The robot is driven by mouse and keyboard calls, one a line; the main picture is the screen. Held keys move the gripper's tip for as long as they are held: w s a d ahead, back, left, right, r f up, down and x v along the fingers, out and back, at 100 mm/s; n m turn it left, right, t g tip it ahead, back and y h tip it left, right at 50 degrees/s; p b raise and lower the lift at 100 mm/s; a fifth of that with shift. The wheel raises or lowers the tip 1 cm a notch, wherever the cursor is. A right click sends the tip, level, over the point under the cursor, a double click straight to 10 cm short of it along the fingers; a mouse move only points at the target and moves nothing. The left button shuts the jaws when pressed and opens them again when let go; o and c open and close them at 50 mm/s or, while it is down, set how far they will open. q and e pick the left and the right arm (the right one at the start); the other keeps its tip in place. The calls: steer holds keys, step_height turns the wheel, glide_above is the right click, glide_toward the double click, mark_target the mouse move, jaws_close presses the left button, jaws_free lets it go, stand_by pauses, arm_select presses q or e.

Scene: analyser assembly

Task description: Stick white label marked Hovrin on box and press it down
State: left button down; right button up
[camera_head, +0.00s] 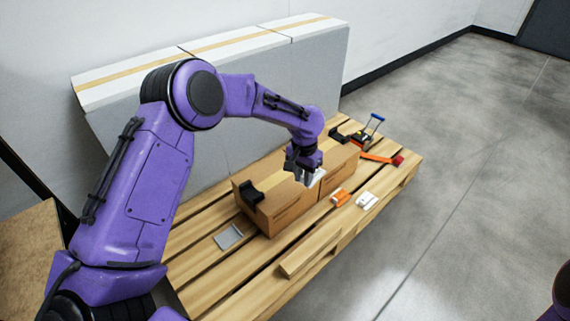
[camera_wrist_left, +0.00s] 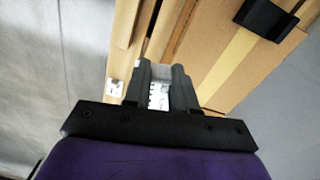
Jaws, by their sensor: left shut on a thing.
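A cardboard box (camera_head: 285,211) with a tan tape strip along its top sits on the wooden pallet, with another box section (camera_head: 340,176) against its right end. My left gripper (camera_head: 307,174) is above the boxes near the seam between them. It is shut on a small white piece (camera_head: 317,177), apparently the label. In the left wrist view, a white patch with dark marks (camera_wrist_left: 158,97) shows between the fingers (camera_wrist_left: 163,80). I cannot read its print or tell whether it touches the box. My right gripper is not in view.
Black corner pieces (camera_head: 252,192) (camera_head: 337,135) sit on the boxes. Orange (camera_head: 341,197) and white (camera_head: 367,201) items, a grey square (camera_head: 228,237), and an orange-red strap (camera_head: 378,158) lie on the pallet. Tall wrapped boxes (camera_head: 250,95) stand behind. Floor to the right is clear.

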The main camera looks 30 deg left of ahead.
arm_select(q)
steer(key=m+p, duration=0.1)
steer(key=p, duration=0.3)
glide_above(280, 196)
steer(key=d, duration=0.2)
step_height(280, 196, down, 3)
steer(key=a+f+m, duration=0.1)
steer(key=a+f, duration=0.1)
steer(key=shift+s+f, duration=0.1)
steer(key=shift+f, duration=0.2)
step_height(280, 196, down, 3)
steer(key=b, duration=0.3)
steer(key=shift+f, duration=0.2)
steer(key=shift+f+b, duration=0.5)
steer(key=shift+f, duration=0.1)
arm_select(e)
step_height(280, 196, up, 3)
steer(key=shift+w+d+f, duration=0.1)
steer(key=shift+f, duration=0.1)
arm_select(q)
steer(key=shift+r+p, duration=0.1)
steer(key=shift+p, duration=0.2)
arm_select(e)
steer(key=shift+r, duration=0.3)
arm_select(q)
steer(key=shift+f, duration=0.25)
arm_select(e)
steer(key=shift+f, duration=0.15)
